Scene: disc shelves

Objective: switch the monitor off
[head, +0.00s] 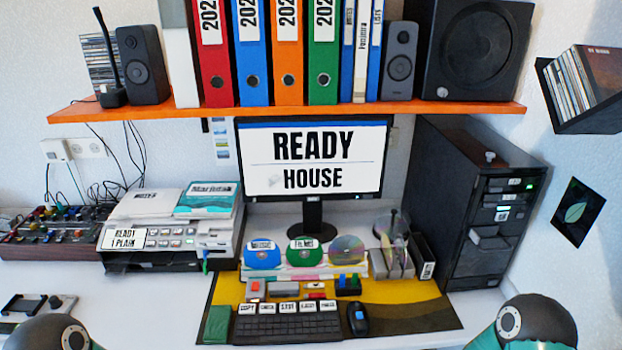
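The monitor (313,205) stands on the desk under the orange shelf, in the middle of the head view. Its screen (316,162) is lit and shows "READY" and "HOUSE" in black on white with a blue bar at the top. I cannot make out a power button on its bezel. Only rounded links of my two arms show at the bottom left and bottom right edges. Neither gripper is in view.
A printer (170,236) is left and a dark computer tower (462,215) right. The orange shelf (285,111) overhangs the monitor. The desk's front left is partly clear.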

